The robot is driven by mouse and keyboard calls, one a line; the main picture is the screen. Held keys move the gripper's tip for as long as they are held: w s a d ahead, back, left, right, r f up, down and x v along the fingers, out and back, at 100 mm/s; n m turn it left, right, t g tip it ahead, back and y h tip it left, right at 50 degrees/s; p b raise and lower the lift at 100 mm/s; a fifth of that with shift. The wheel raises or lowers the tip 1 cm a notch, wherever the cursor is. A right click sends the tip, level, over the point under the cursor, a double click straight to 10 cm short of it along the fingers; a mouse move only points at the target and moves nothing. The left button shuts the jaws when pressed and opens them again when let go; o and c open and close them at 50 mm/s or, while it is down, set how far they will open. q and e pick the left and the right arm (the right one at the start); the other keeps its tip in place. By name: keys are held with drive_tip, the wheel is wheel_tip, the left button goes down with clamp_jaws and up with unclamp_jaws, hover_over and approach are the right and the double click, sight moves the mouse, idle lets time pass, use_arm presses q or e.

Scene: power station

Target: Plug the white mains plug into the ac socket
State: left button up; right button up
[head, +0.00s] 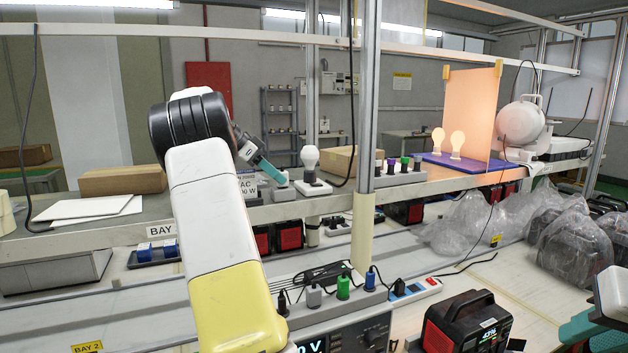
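My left gripper (272,172), with a teal finger, is above the shelf by a partly hidden AC label (248,187). Its opening is unclear. My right gripper (592,328) shows only partly at the right edge, right of the power station; its opening is unclear.
A light bulb (310,168) on a white base stands beside my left gripper. A white power strip (414,292) with a red switch lies behind the power station. An upright post (364,130) crosses the middle. Plastic-wrapped items (570,230) fill the right back.

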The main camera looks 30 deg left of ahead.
use_arm(q)
drive_tip(key=shift+c, duration=0.4)
clamp_jaws()
drive_tip(key=shift+r, duration=0.15)
drive_tip(key=shift+r, duration=2.85)
